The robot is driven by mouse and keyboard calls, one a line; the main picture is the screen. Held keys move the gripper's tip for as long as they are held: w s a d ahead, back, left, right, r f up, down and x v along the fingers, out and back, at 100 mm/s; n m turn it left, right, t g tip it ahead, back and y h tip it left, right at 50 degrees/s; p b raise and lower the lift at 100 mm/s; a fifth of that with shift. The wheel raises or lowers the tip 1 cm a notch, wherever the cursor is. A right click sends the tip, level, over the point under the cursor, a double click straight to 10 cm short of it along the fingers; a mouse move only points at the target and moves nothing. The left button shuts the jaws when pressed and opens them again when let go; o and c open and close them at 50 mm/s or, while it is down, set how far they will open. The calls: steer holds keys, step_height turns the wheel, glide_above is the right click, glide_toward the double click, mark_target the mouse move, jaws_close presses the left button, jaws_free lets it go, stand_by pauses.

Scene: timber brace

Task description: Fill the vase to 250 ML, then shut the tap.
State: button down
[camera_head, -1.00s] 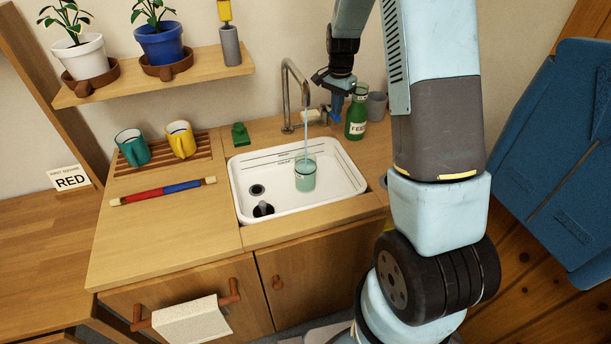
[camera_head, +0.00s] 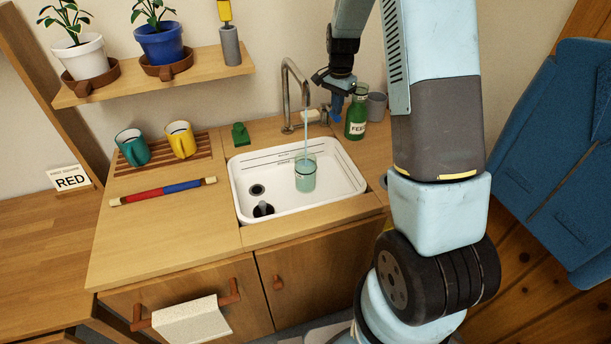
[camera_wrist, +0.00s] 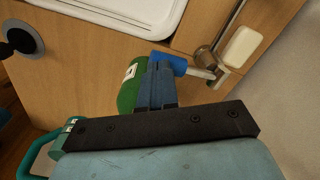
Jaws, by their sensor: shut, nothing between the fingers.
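The clear greenish vase (camera_head: 306,176) stands upright in the white sink under the tap (camera_head: 287,95). A stream of water (camera_head: 306,135) runs from the spout into it. The water level and any marks are too small to read. My gripper (camera_head: 337,108) is shut and empty, beside the tap's right side and in front of the green bottle. In the wrist view, my closed fingers (camera_wrist: 160,78) point at the tap's blue-ended lever (camera_wrist: 172,62), at or very near it. Whether they touch cannot be told.
A green bottle (camera_head: 356,115) labelled FEED stands right behind my gripper, with a grey cup (camera_head: 376,106) beside it. The white sink (camera_head: 240,190) has a drain and a dark plug. A green object (camera_head: 240,134) lies left of the tap. The left counter holds mugs and a red-blue rod.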

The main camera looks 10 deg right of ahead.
steer(key=shift+f, duration=0.6)
steer(key=shift+r, duration=3.6)
steer(key=shift+r, duration=0.15)
steer(key=s+a+r+n+t, duration=0.25)
steer(key=s+r+n, duration=0.25)
steer(key=s+r, duration=1.05)
steer(key=s+r+n+t, duration=0.1)
steer(key=s+r+n, duration=0.1)
steer(key=s, duration=0.8)
steer(key=s+a+r+n+t, duration=0.1)
steer(key=s+r+n+t, duration=0.1)
steer(key=s, duration=0.8)
steer(key=shift+a+r+n, duration=0.2)
steer(key=shift+r+n, duration=0.2)
steer(key=shift+n, duration=0.4)
